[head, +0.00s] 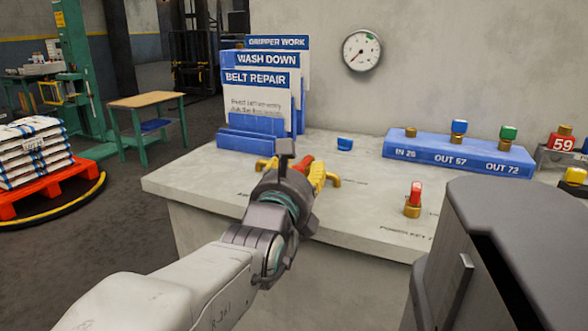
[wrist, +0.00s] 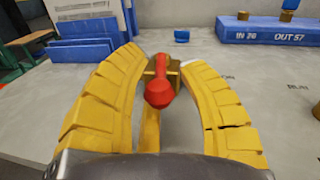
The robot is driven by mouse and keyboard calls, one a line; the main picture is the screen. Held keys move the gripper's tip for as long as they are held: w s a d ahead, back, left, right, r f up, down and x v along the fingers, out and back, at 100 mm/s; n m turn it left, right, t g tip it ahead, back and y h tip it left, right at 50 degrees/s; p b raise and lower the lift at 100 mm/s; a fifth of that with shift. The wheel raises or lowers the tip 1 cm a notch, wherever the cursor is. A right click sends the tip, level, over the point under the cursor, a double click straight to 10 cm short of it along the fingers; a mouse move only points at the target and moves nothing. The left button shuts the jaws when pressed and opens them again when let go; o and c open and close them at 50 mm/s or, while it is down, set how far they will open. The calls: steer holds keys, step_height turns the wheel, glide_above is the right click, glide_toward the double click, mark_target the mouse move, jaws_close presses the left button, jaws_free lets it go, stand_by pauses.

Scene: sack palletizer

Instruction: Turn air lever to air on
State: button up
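The air lever (wrist: 159,88) is a red handle with a rounded end, on a brass body (wrist: 163,65) on the grey bench. In the wrist view it points toward the camera. In the head view the red handle (head: 303,164) shows just beyond my wrist, and its base is hidden. My gripper (wrist: 163,58) has its yellow fingers open on either side of the lever, with gaps visible between the fingers and the red handle. The fingertips are near the brass body; I cannot tell whether they touch it.
A second red-topped brass fitting (head: 413,200) stands to the right on the bench. A blue card holder (head: 250,143) with signs stands at the left. A blue block (head: 458,153) marked IN 26, OUT 57 and OUT 72 lies at the back. A gauge (head: 361,50) hangs on the wall.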

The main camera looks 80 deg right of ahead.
steer(key=shift+o, duration=0.2)
jaws_close()
stand_by(0.3)
